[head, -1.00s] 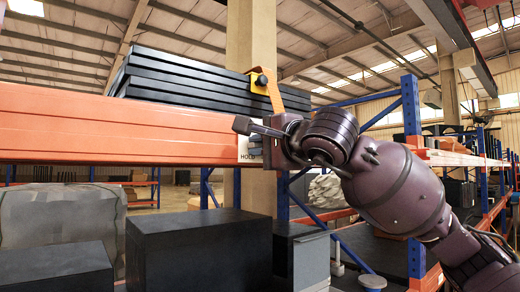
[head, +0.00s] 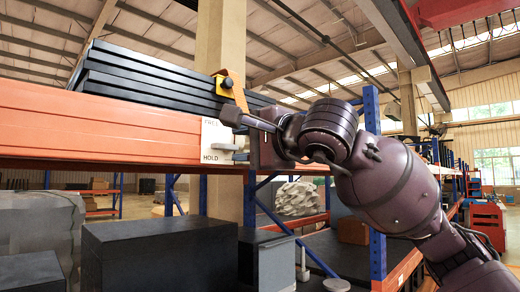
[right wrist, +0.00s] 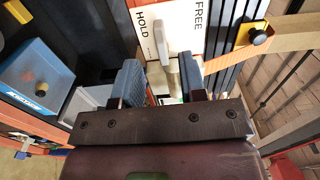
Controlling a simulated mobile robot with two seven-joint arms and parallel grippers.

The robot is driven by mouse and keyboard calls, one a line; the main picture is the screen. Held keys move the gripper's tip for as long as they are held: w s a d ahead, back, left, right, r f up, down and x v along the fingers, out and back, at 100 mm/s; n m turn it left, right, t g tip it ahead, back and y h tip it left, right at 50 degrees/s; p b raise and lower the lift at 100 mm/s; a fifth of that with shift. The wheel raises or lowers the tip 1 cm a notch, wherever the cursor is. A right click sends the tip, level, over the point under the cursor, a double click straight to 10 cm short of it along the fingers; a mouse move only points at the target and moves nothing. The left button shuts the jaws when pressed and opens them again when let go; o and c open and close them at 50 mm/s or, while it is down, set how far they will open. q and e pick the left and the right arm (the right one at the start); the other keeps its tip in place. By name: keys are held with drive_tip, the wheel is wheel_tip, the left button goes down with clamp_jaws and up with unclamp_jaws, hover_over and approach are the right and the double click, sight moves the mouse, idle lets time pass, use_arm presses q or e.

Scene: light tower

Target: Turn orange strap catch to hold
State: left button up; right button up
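A white panel (head: 212,135) marked FREE at the top and HOLD at the bottom sits at the end of the orange beam; it also shows in the right wrist view (right wrist: 183,28). A pale catch lever (right wrist: 158,46) lies on it between the two words. An orange strap (head: 238,94) runs down from a yellow bracket (head: 222,84) with a black knob, its lower end hidden behind my gripper. My right gripper (head: 238,138) is at the panel. In the right wrist view its blue-grey fingers (right wrist: 161,80) stand apart on either side of the lever's base. My left gripper is out of view.
A stack of long black panels (head: 150,78) lies on the orange beam (head: 90,120). Below stand black boxes (head: 160,250) and a wrapped grey load (head: 40,235). Blue rack posts (head: 372,110) stand behind my right arm.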

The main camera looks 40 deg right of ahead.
drive_tip(key=shift+s+d+b, duration=0.15)
drive_tip(key=shift+s+b, duration=0.45)
drive_tip(key=shift+s, duration=1.8)
